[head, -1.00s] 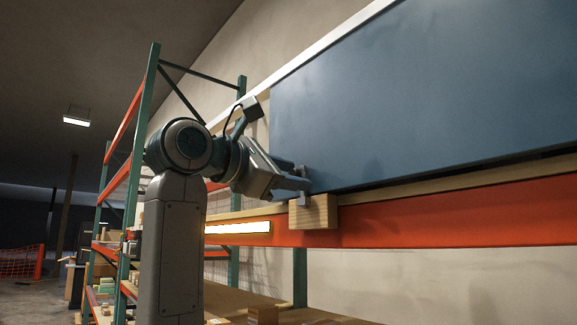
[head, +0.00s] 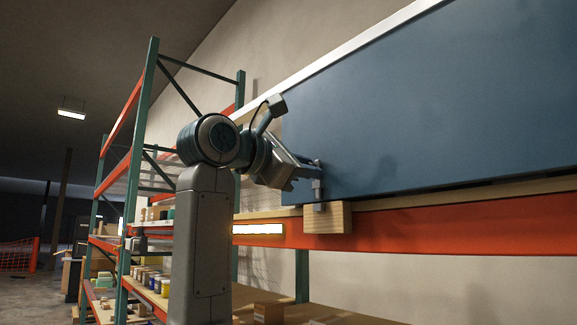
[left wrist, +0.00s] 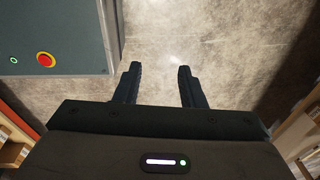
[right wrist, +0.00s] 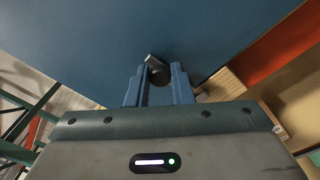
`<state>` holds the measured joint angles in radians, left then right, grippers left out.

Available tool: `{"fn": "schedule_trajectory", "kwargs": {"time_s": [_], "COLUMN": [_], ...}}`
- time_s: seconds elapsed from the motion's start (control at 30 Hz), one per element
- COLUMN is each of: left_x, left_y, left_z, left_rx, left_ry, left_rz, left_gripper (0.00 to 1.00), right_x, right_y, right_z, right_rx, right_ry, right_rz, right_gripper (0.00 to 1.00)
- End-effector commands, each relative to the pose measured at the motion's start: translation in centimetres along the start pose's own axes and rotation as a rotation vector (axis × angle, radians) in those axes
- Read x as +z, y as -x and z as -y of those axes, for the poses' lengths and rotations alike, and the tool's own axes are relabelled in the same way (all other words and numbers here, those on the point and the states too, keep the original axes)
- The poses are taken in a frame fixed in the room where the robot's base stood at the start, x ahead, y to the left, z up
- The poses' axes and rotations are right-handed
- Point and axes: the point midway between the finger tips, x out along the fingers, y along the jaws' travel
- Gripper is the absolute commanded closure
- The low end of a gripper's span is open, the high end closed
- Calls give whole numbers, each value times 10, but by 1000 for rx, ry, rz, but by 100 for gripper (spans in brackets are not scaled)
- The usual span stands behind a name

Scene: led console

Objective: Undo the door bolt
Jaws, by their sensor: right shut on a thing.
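The door bolt is a small grey metal piece (head: 318,190) at the lower left corner of the blue door (head: 420,110), just above a wooden block (head: 328,218). My right gripper (head: 312,172) is at the bolt, its fingers partly covering it. In the right wrist view, the bolt's grey handle (right wrist: 157,67) sits between the fingertips of the right gripper (right wrist: 158,76), which is shut on it. How far the bolt reaches into the block cannot be made out. My left gripper (left wrist: 160,70) shows only in its wrist view, open and empty above a concrete floor.
An orange beam (head: 420,232) runs below the door, with a lit strip (head: 257,229) at its left. A green and orange rack (head: 140,150) with jars and boxes stands behind my right arm. A grey panel with a red button (left wrist: 46,60) is left of my left gripper.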

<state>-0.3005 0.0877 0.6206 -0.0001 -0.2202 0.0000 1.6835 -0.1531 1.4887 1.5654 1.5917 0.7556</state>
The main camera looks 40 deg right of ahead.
Motion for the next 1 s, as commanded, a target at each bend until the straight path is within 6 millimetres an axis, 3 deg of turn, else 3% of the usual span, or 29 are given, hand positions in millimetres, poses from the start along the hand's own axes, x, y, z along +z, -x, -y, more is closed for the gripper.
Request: {"fn": "schedule_trajectory", "kwargs": {"time_s": [0.17, 0.33, 0.37, 0.43, 0.47, 0.77, 1.0], "left_x": [0, 0, 0, -1, -1, 0, 2], "left_y": [2, 2, 2, 2, 2, 0, -20], "left_z": [14, -6, -10, -16, -18, -8, -6], "left_rx": [-14, 6, 11, 17, 18, 8, 5], "left_ry": [-6, 3, 4, 7, 8, 4, 2], "left_rz": [0, 0, 0, -1, -1, 0, 0], "left_gripper": [64, 64, 64, 64, 64, 64, 64], "right_x": [4, 5, 5, 5, 5, 3, 1], "right_y": [-4, -3, -3, -3, -3, -1, 34], "right_z": [-3, -3, -3, -3, -3, -2, 1], "right_rx": [8, 9, 9, 9, 8, 7, 11], "right_ry": [0, -1, -1, -1, -1, 0, -1], "right_rz": [2, 3, 3, 2, 2, 1, -2], "right_gripper": [100, 100, 74, 60, 58, 58, 58]}}
